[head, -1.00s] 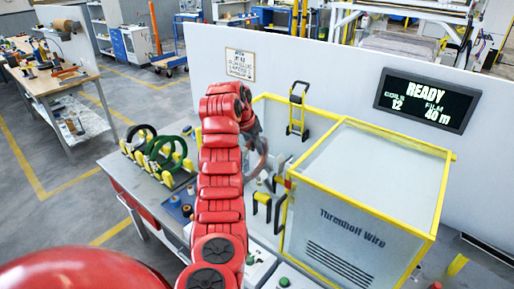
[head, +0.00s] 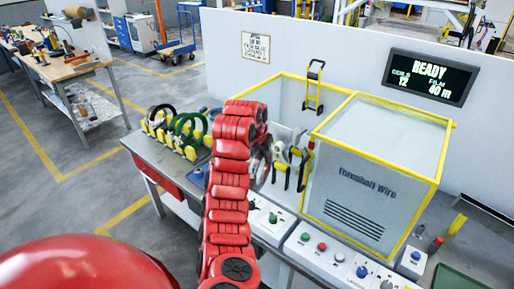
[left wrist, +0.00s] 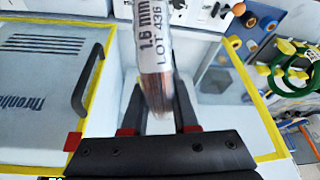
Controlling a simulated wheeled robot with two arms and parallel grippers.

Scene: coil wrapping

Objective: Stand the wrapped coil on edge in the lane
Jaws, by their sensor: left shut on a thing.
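My left gripper (left wrist: 160,112) is shut on a coil (left wrist: 152,55), seen edge-on in the left wrist view. The coil has a clear wrapped look and a white label reading 1.6 mm and LOT 436. In the head view the coil (head: 259,168) shows partly behind my red left arm, raised in front of the machine. The rack of lanes with yellow posts (head: 178,140) stands on the bench to the left and holds dark and green coils. It also shows at the right edge of the left wrist view (left wrist: 285,85). My right gripper is out of view.
The yellow-framed machine enclosure (head: 375,165) stands right of the arm. Control boxes with buttons (head: 320,250) line the bench front. A white wall with a READY display (head: 430,78) is behind. A wooden workbench (head: 70,65) is far left, across open floor.

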